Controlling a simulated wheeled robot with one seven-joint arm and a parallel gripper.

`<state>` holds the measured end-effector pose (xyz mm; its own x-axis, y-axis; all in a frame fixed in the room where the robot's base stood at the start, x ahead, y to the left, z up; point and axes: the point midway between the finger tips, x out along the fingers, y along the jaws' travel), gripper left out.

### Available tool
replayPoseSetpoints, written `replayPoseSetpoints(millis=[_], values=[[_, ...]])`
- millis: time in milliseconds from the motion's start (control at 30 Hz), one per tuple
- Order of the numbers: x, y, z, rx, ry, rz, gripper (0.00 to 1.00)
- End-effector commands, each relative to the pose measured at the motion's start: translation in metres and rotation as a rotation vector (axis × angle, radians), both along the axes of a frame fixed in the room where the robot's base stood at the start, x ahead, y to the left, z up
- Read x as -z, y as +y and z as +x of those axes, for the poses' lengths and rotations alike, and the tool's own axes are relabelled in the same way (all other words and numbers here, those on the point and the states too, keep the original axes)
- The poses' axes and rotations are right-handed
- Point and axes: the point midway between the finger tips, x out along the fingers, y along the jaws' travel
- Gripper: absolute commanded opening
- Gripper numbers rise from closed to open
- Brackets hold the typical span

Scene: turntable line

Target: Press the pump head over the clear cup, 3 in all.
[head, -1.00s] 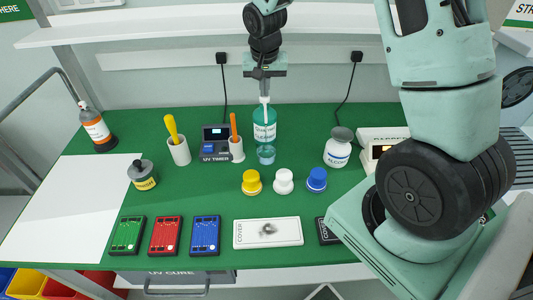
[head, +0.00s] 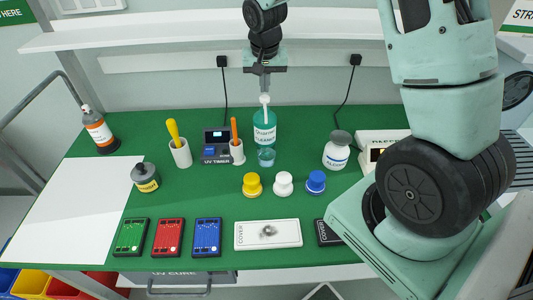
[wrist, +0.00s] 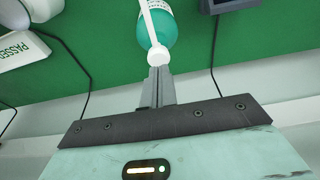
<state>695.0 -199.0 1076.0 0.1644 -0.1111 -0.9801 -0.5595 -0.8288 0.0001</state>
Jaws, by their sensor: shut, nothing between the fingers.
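The pump bottle (head: 264,136) is teal with a white label and stands upright at the back middle of the green table. Its white pump head (head: 264,99) has a long spout toward the clear cup (head: 266,157), which stands just in front of the bottle. The cup looks bluish; I cannot tell its fill. My gripper (head: 265,90) is shut and empty, pointing down right above the pump head. In the wrist view the shut fingertips (wrist: 158,72) meet the outline of the pump head (wrist: 158,55); I cannot tell whether they touch. The cup is not visible there.
Left of the bottle are a UV timer (head: 217,145) and a white holder (head: 237,152) with an orange-handled tool. A white jar (head: 337,152) stands right. Yellow, white and blue knobs (head: 284,184) sit in front. A shelf (head: 180,32) runs above the back.

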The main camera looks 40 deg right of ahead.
Motion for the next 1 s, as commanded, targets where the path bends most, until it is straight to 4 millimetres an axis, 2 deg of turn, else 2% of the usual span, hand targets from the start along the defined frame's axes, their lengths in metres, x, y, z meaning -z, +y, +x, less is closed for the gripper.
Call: replayPoseSetpoints(millis=[467,1000], values=[[-0.002,0.0,0.0,0.0,-0.001,-0.001,0.0],[-0.052,0.0,0.0,0.0,-0.001,-0.001,0.0]])
